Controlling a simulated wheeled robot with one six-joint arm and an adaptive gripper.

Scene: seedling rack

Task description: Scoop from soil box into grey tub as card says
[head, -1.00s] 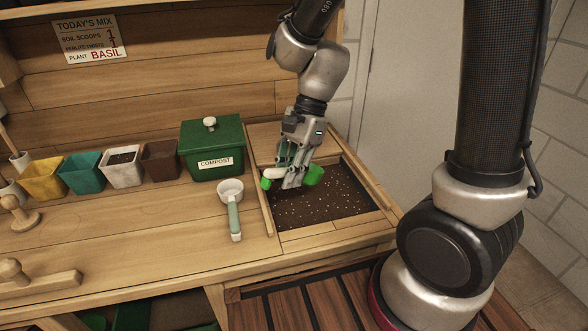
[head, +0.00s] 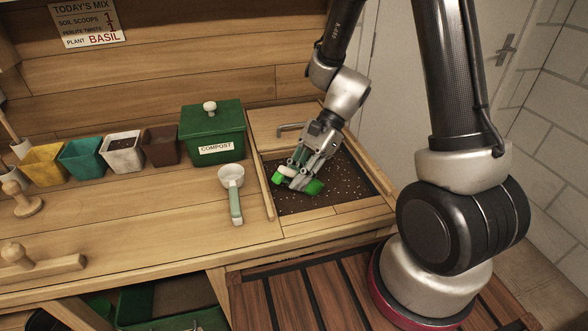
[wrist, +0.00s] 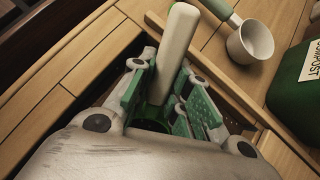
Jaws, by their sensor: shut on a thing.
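The card (head: 88,24) on the back wall reads TODAY'S MIX, with a 1 beside soil scoops, a 1 beside perlite twists, and BASIL. The soil box (head: 330,213) is a wooden-rimmed recess of dark, speckled soil. My gripper (head: 298,179) is low over its left part, shut on a scoop with a cream handle (wrist: 178,45) and green parts (head: 313,187). Whether the scoop touches the soil or carries any, I cannot tell. The pale grey tub (head: 122,155) stands in the row of pots, with dark soil inside.
Yellow (head: 45,166), teal (head: 83,160) and brown (head: 160,147) pots flank the tub. The green compost bin (head: 213,135) stands between them and the soil box. A white cup with a green handle (head: 232,180) lies left of the box. The front bench is mostly clear.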

